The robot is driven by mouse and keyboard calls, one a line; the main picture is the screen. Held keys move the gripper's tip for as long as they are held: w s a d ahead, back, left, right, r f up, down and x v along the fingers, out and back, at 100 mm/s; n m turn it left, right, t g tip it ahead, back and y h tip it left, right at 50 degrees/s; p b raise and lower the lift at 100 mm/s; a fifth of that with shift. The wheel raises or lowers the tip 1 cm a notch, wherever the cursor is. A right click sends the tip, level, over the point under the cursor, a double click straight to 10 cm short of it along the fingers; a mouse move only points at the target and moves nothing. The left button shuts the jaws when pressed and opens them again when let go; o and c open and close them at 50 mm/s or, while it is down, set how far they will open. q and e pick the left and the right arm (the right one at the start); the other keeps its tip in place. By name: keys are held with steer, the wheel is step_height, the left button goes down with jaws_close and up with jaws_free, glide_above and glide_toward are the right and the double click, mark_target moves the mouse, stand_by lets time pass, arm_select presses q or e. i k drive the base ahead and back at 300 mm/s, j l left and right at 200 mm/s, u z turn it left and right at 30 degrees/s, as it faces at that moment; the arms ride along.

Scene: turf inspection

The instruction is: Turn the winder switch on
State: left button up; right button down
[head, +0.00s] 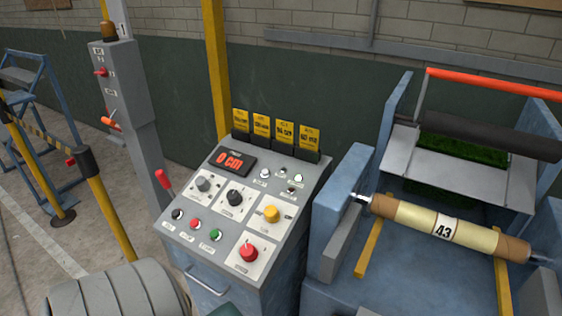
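A sloped grey control panel (221,208) stands at the middle of the head view. It carries a grey rotary knob (203,184), a black rotary knob (234,198), a yellow knob (271,213) and a large red knob (248,252). A row of black, red (196,224) and green (215,235) buttons runs along its left front. The labels are too small to read, so I cannot tell which control is the winder switch. The panel display (233,162) reads 0 CM in red. Neither of my grippers is in view.
A grey post box (121,80) with red and orange switches stands behind left. The blue winder frame (341,205) is close on the right, with a roll marked 43 (475,237).

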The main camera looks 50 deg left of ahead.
mark_target(248, 253)
steer(key=k+j+u, duration=0.1)
steer(key=u, duration=1.55)
steer(key=k, duration=0.5)
steer(key=j, duration=0.05)
